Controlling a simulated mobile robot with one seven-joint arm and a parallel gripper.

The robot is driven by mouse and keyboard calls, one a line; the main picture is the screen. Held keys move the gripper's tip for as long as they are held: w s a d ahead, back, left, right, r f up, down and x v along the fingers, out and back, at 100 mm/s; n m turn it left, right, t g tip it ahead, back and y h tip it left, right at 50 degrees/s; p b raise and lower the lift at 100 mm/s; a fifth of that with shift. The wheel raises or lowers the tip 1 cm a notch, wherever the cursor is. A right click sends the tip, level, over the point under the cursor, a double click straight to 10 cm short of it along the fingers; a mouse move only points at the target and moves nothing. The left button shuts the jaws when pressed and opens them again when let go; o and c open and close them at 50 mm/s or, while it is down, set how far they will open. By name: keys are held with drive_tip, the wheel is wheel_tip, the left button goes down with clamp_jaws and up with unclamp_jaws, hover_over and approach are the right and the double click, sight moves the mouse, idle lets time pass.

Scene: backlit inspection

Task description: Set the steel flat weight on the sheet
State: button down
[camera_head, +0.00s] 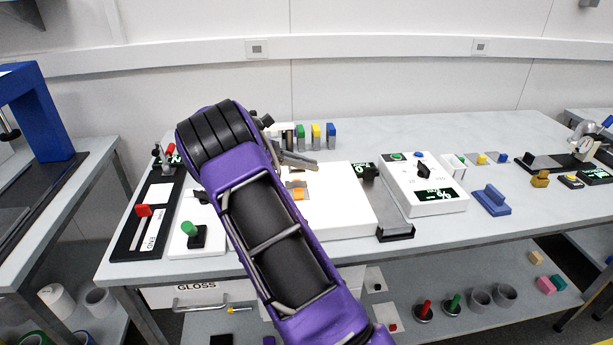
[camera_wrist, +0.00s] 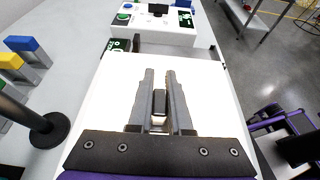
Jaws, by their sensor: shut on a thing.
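My gripper (camera_head: 305,161) reaches over the bench from my purple arm. In the wrist view my gripper (camera_wrist: 159,74) is shut on a small dark-and-grey block, which I take to be the steel flat weight (camera_wrist: 159,104). The block sits between the two fingers, partly hidden by them. Below it is a broad bright white surface (camera_wrist: 100,112), also in the head view (camera_head: 340,205). I cannot tell a separate sheet from the white panel. The gap between the block and the surface is not clear.
A small orange thing (camera_head: 298,194) shows by the white surface, below my gripper. A white control box (camera_head: 424,185) stands to the right. Coloured blocks (camera_head: 316,134) stand in a row behind. A dark post on a round base (camera_wrist: 48,128) is left in the wrist view.

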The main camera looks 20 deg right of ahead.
drive_tip(key=shift+f, duration=1.6)
drive_tip(key=shift+f, duration=0.15)
drive_tip(key=c, duration=0.8)
unclamp_jaws()
drive_tip(key=shift+c, duration=0.2)
drive_tip(key=shift+w+a+r, duration=0.1)
drive_tip(key=shift+a+r, duration=0.1)
drive_tip(key=shift+r, duration=0.05)
drive_tip(key=v, duration=1.1)
drive_tip(key=shift+a, duration=0.3)
